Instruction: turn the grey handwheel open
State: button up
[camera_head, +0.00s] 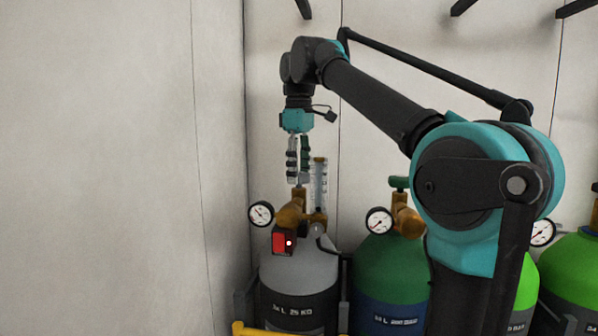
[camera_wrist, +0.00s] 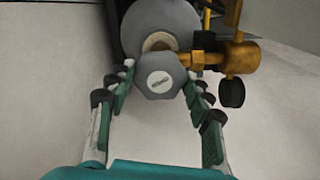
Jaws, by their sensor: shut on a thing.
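The grey handwheel (camera_wrist: 160,85) is a faceted knob with a small label on its face, seen from above in the wrist view. It tops the brass valve (camera_head: 292,213) of the grey cylinder (camera_head: 300,262). My gripper (camera_wrist: 160,72) points straight down over it, with one finger on each side, and is shut on the handwheel. In the head view my gripper (camera_head: 298,177) hides most of the handwheel between its fingers. How far the wheel is turned cannot be told.
A round gauge (camera_head: 261,214), a red box (camera_head: 284,241) and a clear flow tube (camera_head: 319,186) sit close around the valve. A green cylinder (camera_head: 390,262) with its own gauge (camera_head: 379,220) stands to the right. A pale wall is at the left, and a yellow bar (camera_head: 265,330) is in front.

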aim_at(299, 173)
jog(key=o, duration=1.2)
jog(key=shift+c, duration=0.2)
notch_tip(299, 173, up, 12)
jog(key=shift+s, duration=0.1)
